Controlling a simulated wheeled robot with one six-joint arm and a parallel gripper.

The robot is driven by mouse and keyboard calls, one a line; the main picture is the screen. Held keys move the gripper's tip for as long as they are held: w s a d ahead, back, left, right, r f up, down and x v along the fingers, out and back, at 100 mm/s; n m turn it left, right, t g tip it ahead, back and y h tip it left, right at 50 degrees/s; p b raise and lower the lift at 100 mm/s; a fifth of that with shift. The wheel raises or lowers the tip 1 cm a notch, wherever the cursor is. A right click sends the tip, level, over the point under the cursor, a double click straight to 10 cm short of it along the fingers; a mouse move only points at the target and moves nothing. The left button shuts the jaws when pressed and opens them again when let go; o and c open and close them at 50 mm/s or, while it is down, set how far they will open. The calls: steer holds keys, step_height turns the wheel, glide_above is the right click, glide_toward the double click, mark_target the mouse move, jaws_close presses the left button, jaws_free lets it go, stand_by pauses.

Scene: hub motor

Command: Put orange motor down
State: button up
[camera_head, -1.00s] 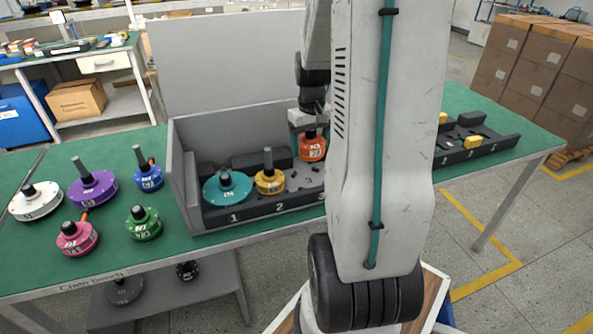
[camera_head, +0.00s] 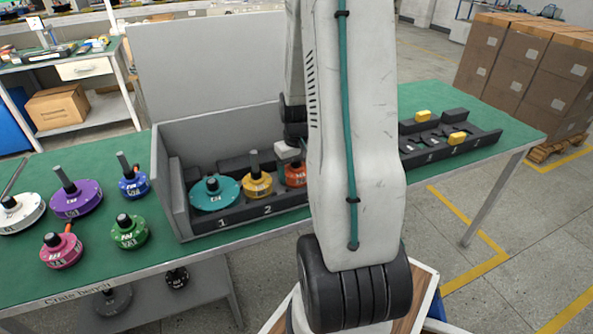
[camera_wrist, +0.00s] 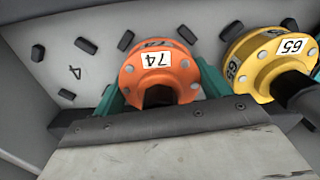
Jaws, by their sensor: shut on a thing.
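The orange motor (camera_wrist: 158,72), labelled 74, is held between the green fingers of my gripper (camera_wrist: 160,92) in the wrist view. In the head view the orange motor (camera_head: 295,174) is low in the grey crate (camera_head: 265,209), just right of the yellow motor (camera_head: 257,184). My arm hides part of it and most of my gripper. The yellow motor, labelled 65, also shows in the wrist view (camera_wrist: 262,65), beside the orange one and apart from it. I cannot tell whether the orange motor touches the crate floor.
A teal motor (camera_head: 214,192) stands in the crate at slot 1. Purple (camera_head: 76,200), blue (camera_head: 133,184), green (camera_head: 129,232), pink (camera_head: 61,250) and white (camera_head: 20,213) motors stand on the green bench left of the crate. Slot 4 (camera_wrist: 75,72) looks empty, with small dark blocks around it.

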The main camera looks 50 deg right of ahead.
steer(key=shift+f, duration=0.1)
steer(key=o, duration=1.5)
step_height(320, 180, up, 12)
steer(key=shift+f, duration=0.1)
steer(key=a+r+n, duration=0.1)
steer(key=a+r, duration=0.4)
steer(key=a, duration=0.3)
steer(key=a+r+n, duration=0.1)
steer(key=a+r, duration=0.3)
steer(key=a, duration=0.4)
steer(key=s+a+r+n, duration=0.1)
steer(key=s+a, duration=0.3)
steer(key=s+a+r+n, duration=0.1)
steer(key=s+a, duration=0.3)
steer(key=a, duration=0.1)
steer(key=s+a+r+t, duration=0.1)
steer(key=s+a+r, duration=0.1)
steer(key=s+a, duration=0.2)
steer(key=shift+s+a+n, duration=0.35)
steer(key=shift+a+n, duration=0.05)
steer(key=shift+a, duration=0.2)
